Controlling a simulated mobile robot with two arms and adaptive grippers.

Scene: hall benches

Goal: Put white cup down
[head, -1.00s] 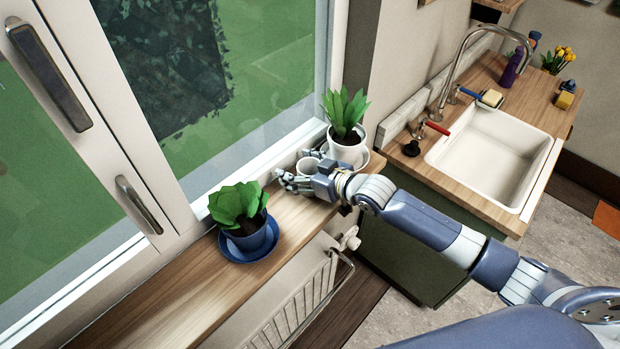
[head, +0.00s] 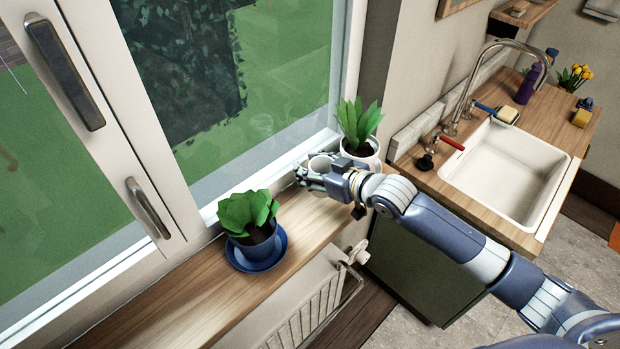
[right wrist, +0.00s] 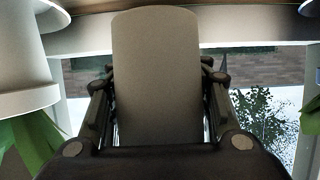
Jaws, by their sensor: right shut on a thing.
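The white cup (head: 320,162) is at the right end of the wooden windowsill (head: 205,290), between the two potted plants. My right gripper (head: 318,174) is shut on it. In the head view the fingers cover most of the cup and only its rim shows. I cannot tell whether its base touches the sill. In the right wrist view the pale cup (right wrist: 157,70) fills the middle, between the two fingers. My left gripper is not in view.
A plant in a blue pot (head: 257,245) on a blue saucer stands left of my right gripper. A plant in a white pot (head: 362,152) stands close behind it. A window (head: 230,90) borders the sill. A sink (head: 505,172) is at the right. The sill's left part is clear.

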